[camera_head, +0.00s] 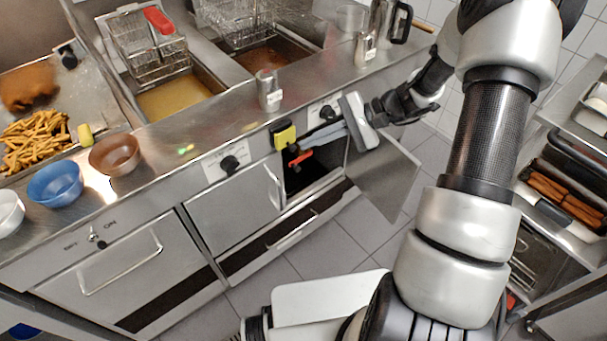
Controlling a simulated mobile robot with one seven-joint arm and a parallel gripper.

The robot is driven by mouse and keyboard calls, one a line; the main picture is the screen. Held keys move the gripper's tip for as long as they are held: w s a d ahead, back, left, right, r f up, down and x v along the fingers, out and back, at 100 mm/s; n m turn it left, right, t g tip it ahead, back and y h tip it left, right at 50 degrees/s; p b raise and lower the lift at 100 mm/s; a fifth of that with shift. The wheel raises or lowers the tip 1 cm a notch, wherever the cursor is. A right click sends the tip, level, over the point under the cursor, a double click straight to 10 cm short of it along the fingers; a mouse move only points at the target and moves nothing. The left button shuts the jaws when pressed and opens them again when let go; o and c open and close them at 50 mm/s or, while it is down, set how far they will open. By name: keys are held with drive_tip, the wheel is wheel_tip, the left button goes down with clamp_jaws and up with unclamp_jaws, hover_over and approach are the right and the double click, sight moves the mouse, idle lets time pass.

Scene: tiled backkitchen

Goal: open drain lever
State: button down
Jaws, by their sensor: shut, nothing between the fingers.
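The red drain lever (301,158) shows inside the open fryer cabinet (310,177), just below the counter. A yellow block-like part (285,138) is above and left of it. My gripper (308,141) reaches in from the right with its fingers pointing left. It is shut and empty. Its fingertips are close to the lever, slightly above and right of it. I cannot tell whether they touch it. The inner end of the lever and its pipe are hidden in the dark cabinet.
The cabinet door (384,175) stands open to the right, below my gripper. Fryer baskets (150,50) and oil vats are behind. Bowls (55,184) and fries (35,140) are on the left counter. A shelf rack (570,185) stands at the right. Tiled floor (345,240) is clear in front.

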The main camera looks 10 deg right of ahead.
drive_tip(key=w+d+f+m+t+b, duration=0.2)
drive_tip(key=f+m+t, duration=0.3)
drive_tip(key=f, duration=0.8)
drive_tip(key=w+d+f+m+t+h+b, duration=0.1)
drive_tip(key=w+d+f+m+t+b, duration=0.2)
drive_tip(key=f, duration=1)
drive_tip(key=w+d+f+m+t+b, duration=0.2)
drive_tip(key=f+m+t+b, duration=0.4)
drive_tip(key=f, duration=0.6)
drive_tip(key=shift+w+d+f+m+t+h, duration=0.4)
drive_tip(key=shift+d, duration=0.3)
drive_tip(key=shift+a, duration=0.1)
